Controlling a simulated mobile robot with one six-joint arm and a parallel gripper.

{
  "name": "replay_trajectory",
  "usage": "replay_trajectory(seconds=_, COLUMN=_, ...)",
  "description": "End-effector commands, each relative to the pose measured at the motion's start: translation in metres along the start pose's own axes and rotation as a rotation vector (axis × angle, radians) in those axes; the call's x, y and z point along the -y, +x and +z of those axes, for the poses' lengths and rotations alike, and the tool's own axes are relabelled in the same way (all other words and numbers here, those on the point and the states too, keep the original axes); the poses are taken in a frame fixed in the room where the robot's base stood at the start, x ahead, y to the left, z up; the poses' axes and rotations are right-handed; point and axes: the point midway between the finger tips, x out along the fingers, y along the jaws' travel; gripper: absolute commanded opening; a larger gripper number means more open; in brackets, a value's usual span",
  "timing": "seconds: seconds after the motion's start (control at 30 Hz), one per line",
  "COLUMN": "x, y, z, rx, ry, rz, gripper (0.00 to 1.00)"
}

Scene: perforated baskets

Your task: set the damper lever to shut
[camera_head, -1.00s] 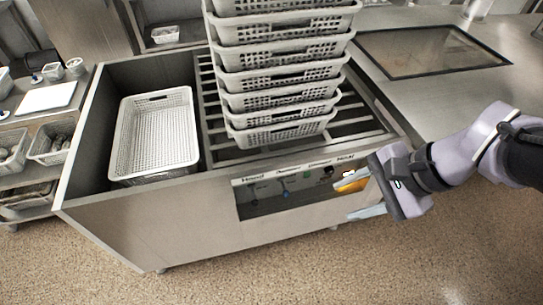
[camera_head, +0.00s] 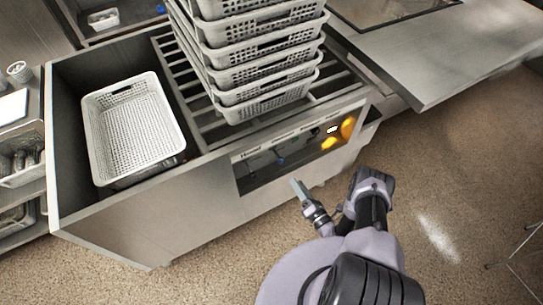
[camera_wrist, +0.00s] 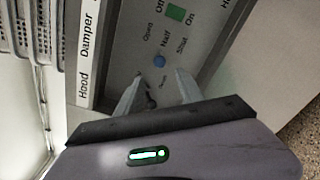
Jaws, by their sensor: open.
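The damper lever's blue knob (camera_wrist: 159,60) shows in the wrist view, close to the word Half, with Open to its left and Shut to its right. It also shows in the head view (camera_head: 281,160) on the dark control panel (camera_head: 262,176). My gripper (camera_wrist: 159,76) is open, its two fingertips apart on either side of the area just below the blue knob. A dark small part (camera_wrist: 149,97) lies between the fingers; its shape is unclear. In the head view my gripper (camera_head: 296,185) is in front of and below the panel. I cannot tell whether it touches anything.
A green switch (camera_wrist: 176,12) marked Off and On sits beyond the knob. The label strip (camera_wrist: 86,45) reads Hood and Damper. A basket stack (camera_head: 262,85) stands on the slatted top, and another basket (camera_head: 130,125) sits in the left well. Floor in front is open.

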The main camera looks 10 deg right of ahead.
Motion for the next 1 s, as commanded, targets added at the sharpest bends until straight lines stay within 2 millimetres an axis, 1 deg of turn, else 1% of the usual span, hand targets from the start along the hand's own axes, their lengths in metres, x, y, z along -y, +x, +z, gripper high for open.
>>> replay_trajectory(seconds=0.1, x=0.0, y=0.036, z=-0.004, rx=-0.007, ry=-0.004, rz=0.009, gripper=0.45)
replay_trajectory(seconds=0.2, x=0.001, y=0.065, z=-0.005, rx=-0.007, ry=-0.004, rz=0.009, gripper=0.45)
replay_trajectory(seconds=0.4, x=0.0, y=0.115, z=-0.004, rx=-0.005, ry=-0.004, rz=0.008, gripper=0.45)
replay_trajectory(seconds=0.5, x=-0.001, y=0.133, z=-0.004, rx=-0.004, ry=-0.002, rz=0.007, gripper=0.45)
replay_trajectory(seconds=0.6, x=-0.001, y=0.146, z=-0.004, rx=-0.006, ry=-0.002, rz=0.006, gripper=0.45)
replay_trajectory(seconds=0.7, x=-0.002, y=0.153, z=-0.003, rx=-0.005, ry=0.0, rz=0.005, gripper=0.45)
replay_trajectory(seconds=0.97, x=-0.003, y=0.155, z=-0.002, rx=-0.006, ry=0.0, rz=0.005, gripper=0.45)
replay_trajectory(seconds=1.0, x=-0.003, y=0.155, z=-0.002, rx=-0.006, ry=0.0, rz=0.005, gripper=0.43)
